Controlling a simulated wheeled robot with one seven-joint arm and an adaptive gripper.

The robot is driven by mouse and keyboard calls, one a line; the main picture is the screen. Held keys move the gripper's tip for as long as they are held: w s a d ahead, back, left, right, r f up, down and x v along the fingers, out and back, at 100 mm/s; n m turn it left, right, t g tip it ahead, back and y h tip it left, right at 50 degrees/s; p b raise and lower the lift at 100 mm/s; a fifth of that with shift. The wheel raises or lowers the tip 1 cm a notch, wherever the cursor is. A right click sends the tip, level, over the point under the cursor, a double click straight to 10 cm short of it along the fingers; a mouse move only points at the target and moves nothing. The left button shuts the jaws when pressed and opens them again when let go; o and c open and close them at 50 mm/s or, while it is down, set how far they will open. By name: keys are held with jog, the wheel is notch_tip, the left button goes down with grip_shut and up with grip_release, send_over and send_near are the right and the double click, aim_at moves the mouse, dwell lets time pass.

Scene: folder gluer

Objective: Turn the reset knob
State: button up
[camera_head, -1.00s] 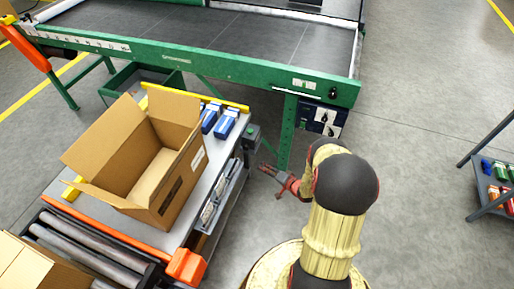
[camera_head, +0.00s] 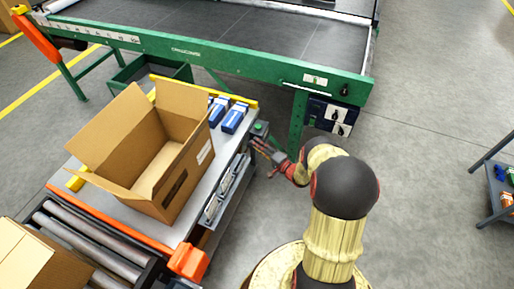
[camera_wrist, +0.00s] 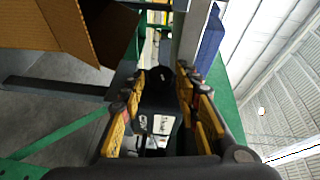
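My gripper (camera_head: 262,147) is at the right end of the grey table, just below a small dark box with a green top (camera_head: 260,128). In the wrist view the fingers (camera_wrist: 163,82) are apart, with a dark rounded shape between and beyond their tips; I cannot tell whether they touch it. No label marks the reset knob. A dark knob (camera_head: 344,90) shows on the green machine frame. Below it a dark control panel (camera_head: 319,112) carries white plates with dark knobs. My gripper is apart from both, to their left.
An open cardboard box (camera_head: 178,183) stands on the grey table, with blue packs (camera_head: 233,119) behind it. The green-framed conveyor (camera_head: 210,60) spans the back. A roller conveyor (camera_head: 75,240) is at the lower left. A shelf (camera_head: 492,195) stands at the right edge; the floor between is free.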

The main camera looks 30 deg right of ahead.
jog(key=shift+w, duration=0.15)
jog(key=shift+c, duration=0.9)
grip_shut()
